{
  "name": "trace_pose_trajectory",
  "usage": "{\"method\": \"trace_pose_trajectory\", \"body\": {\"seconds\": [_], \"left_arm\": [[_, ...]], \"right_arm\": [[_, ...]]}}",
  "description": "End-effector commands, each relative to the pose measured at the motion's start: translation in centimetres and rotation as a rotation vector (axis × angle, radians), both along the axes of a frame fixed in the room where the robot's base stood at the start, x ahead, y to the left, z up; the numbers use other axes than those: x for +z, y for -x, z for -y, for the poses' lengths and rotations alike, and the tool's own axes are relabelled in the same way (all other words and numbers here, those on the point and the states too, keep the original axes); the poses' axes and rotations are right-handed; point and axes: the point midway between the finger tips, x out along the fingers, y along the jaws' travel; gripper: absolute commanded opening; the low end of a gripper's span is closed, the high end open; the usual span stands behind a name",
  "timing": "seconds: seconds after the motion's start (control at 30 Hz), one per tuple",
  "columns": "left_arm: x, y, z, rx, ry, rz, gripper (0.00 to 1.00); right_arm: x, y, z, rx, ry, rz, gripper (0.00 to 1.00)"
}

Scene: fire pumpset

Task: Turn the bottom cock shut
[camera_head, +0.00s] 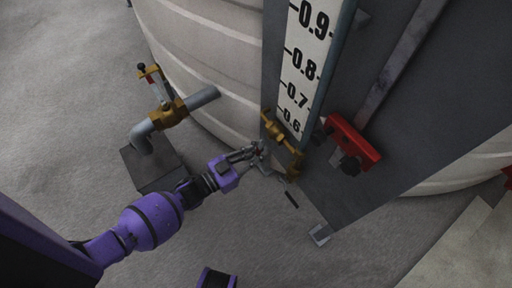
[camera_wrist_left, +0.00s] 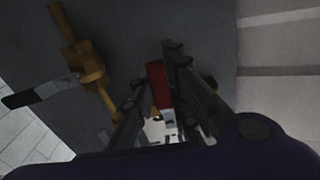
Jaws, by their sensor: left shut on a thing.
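The brass bottom cock fitting (camera_head: 280,140) sits at the foot of the level gauge (camera_head: 305,60) in the head view. In the left wrist view, brass fittings (camera_wrist_left: 92,68) show left of the fingers. My left gripper (camera_head: 260,148) reaches in from the left beside the brass fitting. In the wrist view, its fingers (camera_wrist_left: 160,112) are shut on a small red handle (camera_wrist_left: 156,85).
A grey pipe with a brass valve (camera_head: 168,112) stands left of my left gripper, above a dark block (camera_head: 152,166). A red bracket (camera_head: 352,143) with a black knob is right of the gauge. The large pale tank (camera_head: 200,40) rises behind.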

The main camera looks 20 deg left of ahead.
Motion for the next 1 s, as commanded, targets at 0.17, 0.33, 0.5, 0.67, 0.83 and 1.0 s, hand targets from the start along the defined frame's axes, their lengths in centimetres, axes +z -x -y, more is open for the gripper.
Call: {"method": "trace_pose_trajectory", "body": {"seconds": [0.17, 0.33, 0.5, 0.67, 0.83, 1.0], "left_arm": [[-0.02, 0.26, 0.24, 0.000, 0.039, -0.032, 0.00], [-0.05, 0.35, 0.35, 0.000, 0.055, -0.044, 0.00], [-0.06, 0.38, 0.39, 0.000, 0.060, -0.047, 0.00], [-0.06, 0.39, 0.40, 0.000, 0.061, -0.047, 0.00], [-0.04, 0.38, 0.42, 0.000, 0.060, -0.047, 0.29], [-0.02, 0.34, 0.41, 0.000, 0.058, -0.046, 0.34]], "right_arm": [[0.21, -0.07, 0.00, 0.001, 0.000, 0.002, 0.40], [0.29, -0.23, 0.00, 0.003, 0.000, 0.005, 0.40], [0.31, -0.38, 0.00, 0.005, 0.001, 0.008, 0.40], [0.35, -0.48, -0.01, 0.005, 0.000, 0.009, 0.40], [0.43, -0.57, -0.01, 0.006, 0.001, 0.011, 0.40], [0.44, -0.58, -0.01, 0.006, 0.001, 0.012, 0.40]]}}
